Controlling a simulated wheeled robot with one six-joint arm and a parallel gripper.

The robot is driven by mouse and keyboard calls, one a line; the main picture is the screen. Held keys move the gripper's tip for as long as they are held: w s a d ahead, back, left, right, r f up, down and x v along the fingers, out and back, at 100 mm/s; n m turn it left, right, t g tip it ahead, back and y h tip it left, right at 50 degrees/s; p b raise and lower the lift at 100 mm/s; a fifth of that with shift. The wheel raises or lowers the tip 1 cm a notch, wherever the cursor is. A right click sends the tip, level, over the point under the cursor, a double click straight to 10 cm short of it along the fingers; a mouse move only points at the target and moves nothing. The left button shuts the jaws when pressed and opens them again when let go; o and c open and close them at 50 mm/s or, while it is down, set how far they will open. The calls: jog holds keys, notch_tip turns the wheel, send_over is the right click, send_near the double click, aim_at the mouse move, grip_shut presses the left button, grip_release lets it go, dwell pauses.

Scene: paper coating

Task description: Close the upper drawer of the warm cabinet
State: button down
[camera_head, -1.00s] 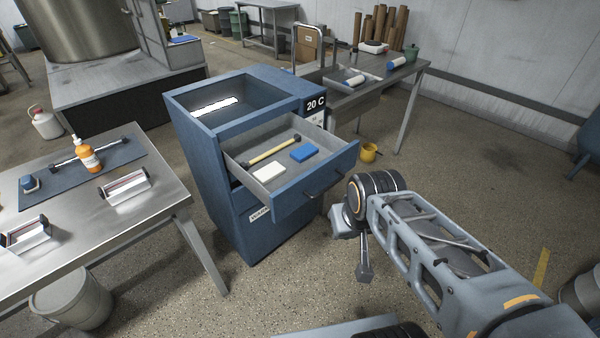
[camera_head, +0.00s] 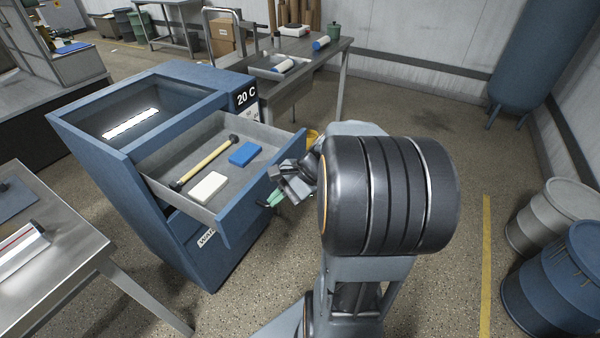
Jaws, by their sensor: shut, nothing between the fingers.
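The warm cabinet (camera_head: 152,210) is blue, with a dark window in its top and a "20 C" display at its right. Its upper drawer (camera_head: 262,188) is pulled out. A yellow-handled roller or tool (camera_head: 205,163), a blue block (camera_head: 243,154) and a white block (camera_head: 208,187) lie inside it. My gripper (camera_head: 274,198) is shut and empty, at the outer side of the drawer front, near its middle. I cannot tell whether it touches the front. The drawer handle is largely hidden by my gripper and arm.
A metal table (camera_head: 62,262) stands at the left, close to the cabinet. A grey bench (camera_head: 318,48) with rollers is behind it. Drums (camera_head: 556,268) stand at the right. The floor between my arm and the drums is open.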

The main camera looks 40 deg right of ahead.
jog(key=w+d+f+m+t+b, duration=0.1)
jog(key=d+f+m+t+b, duration=0.2)
jog(key=d+m+t, duration=0.65)
jog(key=w+d+f+m+t+b, duration=0.15)
jog(key=d+f+m+t, duration=0.35)
jog(key=d, duration=0.7)
jog(key=w+a+r+g+b, duration=0.1)
jog(key=w+a, duration=0.4)
jog(key=w, duration=0.5)
jog(key=shift+w+r+m+h, duration=0.2)
jog(key=shift+r+m+h, duration=0.2)
jog(key=shift+r+m, duration=0.05)
jog(key=shift+w, duration=0.15)
